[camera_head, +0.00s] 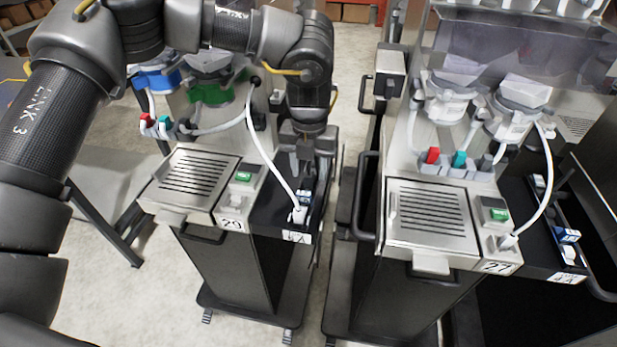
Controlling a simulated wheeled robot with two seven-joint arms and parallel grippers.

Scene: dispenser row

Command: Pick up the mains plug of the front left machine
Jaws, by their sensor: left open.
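The front left machine (190,180), labelled 29, stands left of centre with a slotted drip tray. A white cable (262,145) runs from its upper column down to a white plug (299,214) at the front of the black side tray (268,212). My left gripper (305,165) points down over the rear of that side tray, behind the plug and apart from it. It is open, and its fingertips are small and dark, so their exact height is unclear. My right gripper is not in view.
Small blue and white items (306,196) lie in the side tray just behind the plug. Machine 27 (428,215) stands to the right, across a narrow floor gap. Its cable (547,180) ends at its front panel. Handles (366,195) stick into the gap.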

